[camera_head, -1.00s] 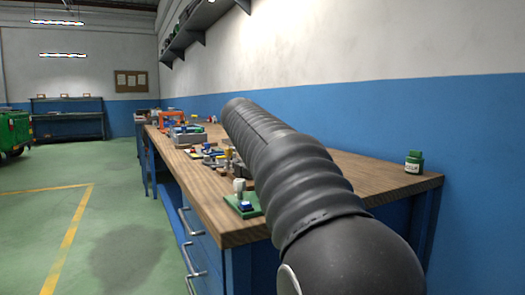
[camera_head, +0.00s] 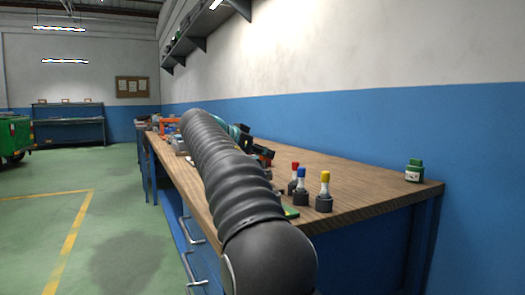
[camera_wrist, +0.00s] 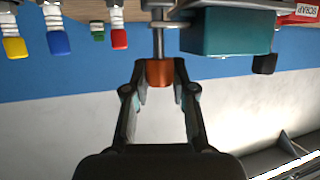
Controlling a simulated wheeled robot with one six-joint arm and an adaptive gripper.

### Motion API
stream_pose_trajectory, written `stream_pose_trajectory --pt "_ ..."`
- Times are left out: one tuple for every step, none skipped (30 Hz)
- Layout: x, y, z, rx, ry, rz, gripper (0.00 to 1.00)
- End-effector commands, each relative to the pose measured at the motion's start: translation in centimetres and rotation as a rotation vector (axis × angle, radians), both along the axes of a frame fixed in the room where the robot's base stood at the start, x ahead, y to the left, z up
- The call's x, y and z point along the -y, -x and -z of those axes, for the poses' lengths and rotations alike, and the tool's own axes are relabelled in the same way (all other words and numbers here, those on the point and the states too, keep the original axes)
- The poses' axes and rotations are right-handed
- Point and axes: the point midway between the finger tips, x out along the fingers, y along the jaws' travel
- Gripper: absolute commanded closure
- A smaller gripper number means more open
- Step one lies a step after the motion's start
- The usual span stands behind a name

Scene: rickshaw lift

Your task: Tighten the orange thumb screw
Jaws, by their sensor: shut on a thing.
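The orange thumb screw (camera_wrist: 160,73) shows in the wrist view at the end of a grey metal rod (camera_wrist: 158,42). My gripper (camera_wrist: 160,78) has its two dark fingers on either side of the screw and is shut on it. A teal block (camera_wrist: 228,33) is beside the rod, to the right. In the head view my own arm stretches over the bench and hides the screw and my gripper.
The wooden bench (camera_head: 350,190) holds items with red (camera_head: 295,165), blue (camera_head: 301,172) and yellow (camera_head: 325,176) caps near its front edge. A red bin marked SCRAP (camera_wrist: 303,12) is at the wrist view's corner.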

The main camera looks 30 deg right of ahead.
Motion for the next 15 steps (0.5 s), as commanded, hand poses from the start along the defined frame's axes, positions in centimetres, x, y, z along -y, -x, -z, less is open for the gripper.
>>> stream_pose_trajectory --pt "-0.03 -0.05 0.14 -0.003 -0.002 0.005 1.0" --pt "-0.02 -0.04 0.16 -0.003 -0.002 0.007 1.0" --pt "-0.03 -0.03 0.18 -0.003 -0.002 0.009 1.0" --pt "-0.02 -0.03 0.19 -0.003 -0.002 0.01 1.0" --pt "-0.02 -0.02 0.19 -0.003 -0.002 0.011 1.0" --pt "-0.01 -0.02 0.2 -0.003 -0.002 0.011 1.0" --pt "-0.02 -0.02 0.21 -0.003 -0.002 0.011 1.0" --pt "-0.01 -0.01 0.22 -0.003 -0.002 0.011 1.0" --pt "-0.01 -0.01 0.22 -0.003 -0.002 0.011 1.0" --pt "-0.01 -0.01 0.22 -0.004 -0.002 0.011 1.0" --pt "0.0 -0.01 0.24 -0.004 -0.002 0.011 1.0" --pt "0.0 -0.01 0.24 -0.004 -0.002 0.011 1.0" --pt "0.01 -0.01 0.24 -0.004 -0.002 0.011 1.0" --pt "0.0 -0.01 0.25 -0.004 -0.002 0.011 0.7" --pt "0.01 -0.01 0.24 -0.004 -0.002 0.011 0.6"
